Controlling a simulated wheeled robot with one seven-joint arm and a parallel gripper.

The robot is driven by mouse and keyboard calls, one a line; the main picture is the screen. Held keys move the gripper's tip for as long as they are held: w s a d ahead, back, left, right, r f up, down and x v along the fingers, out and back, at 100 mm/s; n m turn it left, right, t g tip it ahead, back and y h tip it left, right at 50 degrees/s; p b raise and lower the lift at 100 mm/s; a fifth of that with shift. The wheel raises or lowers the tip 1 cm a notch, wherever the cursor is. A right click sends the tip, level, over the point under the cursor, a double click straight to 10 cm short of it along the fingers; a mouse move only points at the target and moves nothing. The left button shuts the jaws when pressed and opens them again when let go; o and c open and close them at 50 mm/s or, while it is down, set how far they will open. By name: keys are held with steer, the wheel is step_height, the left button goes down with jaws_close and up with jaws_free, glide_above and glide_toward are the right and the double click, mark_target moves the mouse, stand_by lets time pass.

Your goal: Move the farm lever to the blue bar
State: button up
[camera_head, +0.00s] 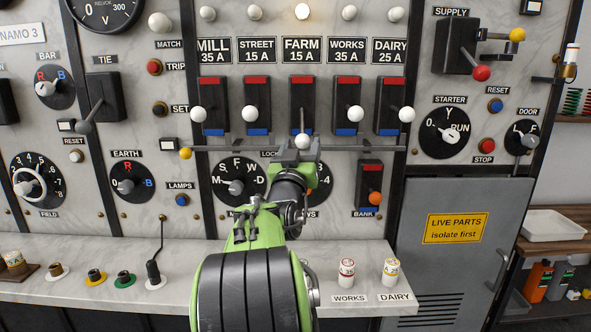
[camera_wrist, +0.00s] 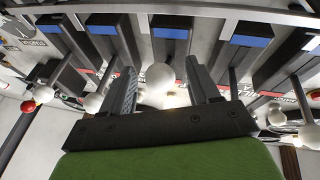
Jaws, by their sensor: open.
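The farm lever (camera_head: 302,121) is under the FARM 15 A label, with a red bar above and a blue bar below. Its white knob (camera_head: 303,141) is tilted down, lower than the neighbouring knobs, at about the blue bar's level. My gripper (camera_head: 302,146) is at the knob from below. In the wrist view my gripper (camera_wrist: 161,82) is open, with one finger on each side of the white knob (camera_wrist: 159,77). A blue bar (camera_wrist: 171,33) shows just beyond it. I cannot tell whether the fingers touch the knob.
The street lever (camera_head: 250,114) and works lever (camera_head: 355,114) stand close on either side, knobs higher. A horizontal rod (camera_head: 225,149) with a yellow end ball runs below the levers. The bank lever (camera_head: 374,198) is lower right. The lamp (camera_head: 302,11) above FARM is lit.

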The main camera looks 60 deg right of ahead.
steer(key=b+v, duration=0.2)
steer(key=v, duration=1.2)
